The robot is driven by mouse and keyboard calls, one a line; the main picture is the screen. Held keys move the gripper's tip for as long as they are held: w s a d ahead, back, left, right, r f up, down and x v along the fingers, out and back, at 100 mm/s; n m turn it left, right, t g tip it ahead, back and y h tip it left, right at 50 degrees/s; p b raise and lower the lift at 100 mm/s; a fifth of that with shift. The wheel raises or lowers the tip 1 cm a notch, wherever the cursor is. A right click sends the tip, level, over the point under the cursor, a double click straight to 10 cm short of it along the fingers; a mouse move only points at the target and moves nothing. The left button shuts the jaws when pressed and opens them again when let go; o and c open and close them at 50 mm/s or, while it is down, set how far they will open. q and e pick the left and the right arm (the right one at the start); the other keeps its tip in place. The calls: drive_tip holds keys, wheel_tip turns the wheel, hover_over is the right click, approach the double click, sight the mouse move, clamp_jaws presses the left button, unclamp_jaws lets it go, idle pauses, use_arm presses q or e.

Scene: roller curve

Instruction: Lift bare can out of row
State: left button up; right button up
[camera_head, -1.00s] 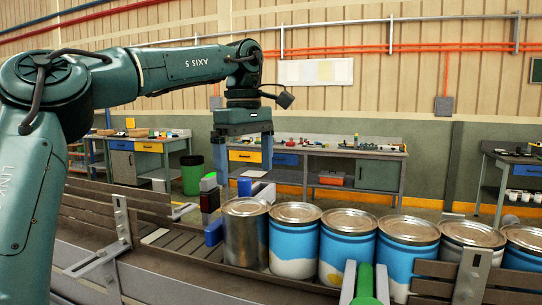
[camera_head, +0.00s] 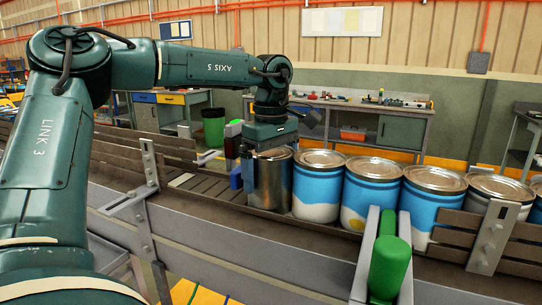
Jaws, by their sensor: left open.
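The bare can (camera_head: 273,185) is plain silver metal with no label and stands upright at the left end of a row of cans on the conveyor. My left gripper (camera_head: 268,165) is lowered over its top, fingers pointing down. One finger shows along the can's left side; the other is mostly hidden, so I cannot tell whether the fingers touch the can. The gripper is open. Blue-and-white labelled cans (camera_head: 318,190) stand close on the can's right. My right gripper is not in view.
A low slatted rail (camera_head: 140,147) and metal brackets edge the conveyor (camera_head: 240,222). A green cylinder (camera_head: 391,268) on a grey bracket stands in front of the row. A red, black and blue post (camera_head: 235,160) is just left of the bare can. Workbenches (camera_head: 365,105) stand behind.

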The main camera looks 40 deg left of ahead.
sight(271, 151)
use_arm(q)
drive_tip(key=c, duration=0.9)
drive_tip(key=shift+r, duration=0.1)
drive_tip(key=shift+r+p, duration=0.65)
drive_tip(key=shift+p, duration=0.1)
drive_tip(key=shift+r+p, duration=0.45)
drive_tip(key=shift+r, duration=0.25)
